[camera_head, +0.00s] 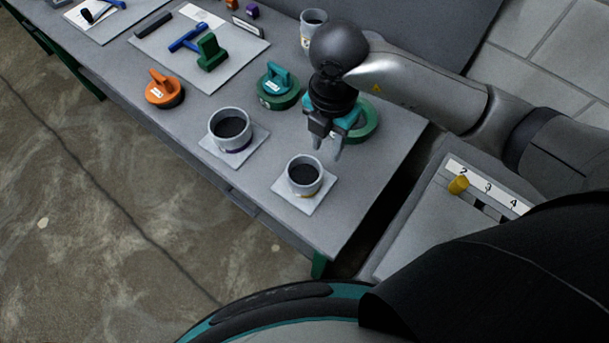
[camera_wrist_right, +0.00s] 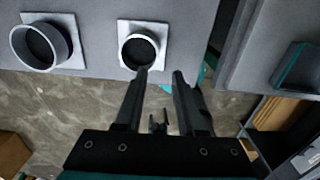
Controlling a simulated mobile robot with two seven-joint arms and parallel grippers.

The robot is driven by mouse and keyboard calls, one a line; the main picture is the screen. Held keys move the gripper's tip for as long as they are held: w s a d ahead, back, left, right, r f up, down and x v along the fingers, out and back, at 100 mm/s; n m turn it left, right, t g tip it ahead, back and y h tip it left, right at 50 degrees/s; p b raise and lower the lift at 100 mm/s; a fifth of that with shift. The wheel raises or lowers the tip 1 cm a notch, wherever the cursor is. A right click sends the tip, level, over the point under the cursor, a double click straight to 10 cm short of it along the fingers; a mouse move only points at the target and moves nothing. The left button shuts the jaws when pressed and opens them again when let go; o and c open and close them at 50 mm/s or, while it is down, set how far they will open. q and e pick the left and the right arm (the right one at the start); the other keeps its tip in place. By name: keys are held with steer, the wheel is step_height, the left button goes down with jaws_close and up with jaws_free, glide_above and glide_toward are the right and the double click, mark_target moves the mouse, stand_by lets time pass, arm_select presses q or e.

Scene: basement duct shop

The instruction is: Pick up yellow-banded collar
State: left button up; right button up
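A third collar (camera_head: 313,20) stands at the back, partly hidden by my right arm. My right gripper (camera_head: 327,150) is open and empty, above and behind the front collar. My left gripper is not in view.
Teal-handled pieces (camera_head: 278,86) and an orange one (camera_head: 165,90) stand on the table (camera_head: 210,88). A white mat (camera_head: 240,52) holds blue and green tools. At right, a numbered board (camera_head: 480,190) bears a yellow plug (camera_head: 458,185). A gap separates it from the table.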

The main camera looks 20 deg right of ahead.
glide_above(318, 180)
steer(key=d, duration=0.1)
step_height(318, 180, down, 8)
steer(key=shift+w+a+f, duration=0.1)
steer(key=shift+a+f, duration=0.15)
steer(key=shift+f, duration=1.2)
steer(key=shift+a+f, duration=0.2)
steer(key=shift+f, duration=1.2)
jaws_close()
steer(key=shift+r, duration=0.1)
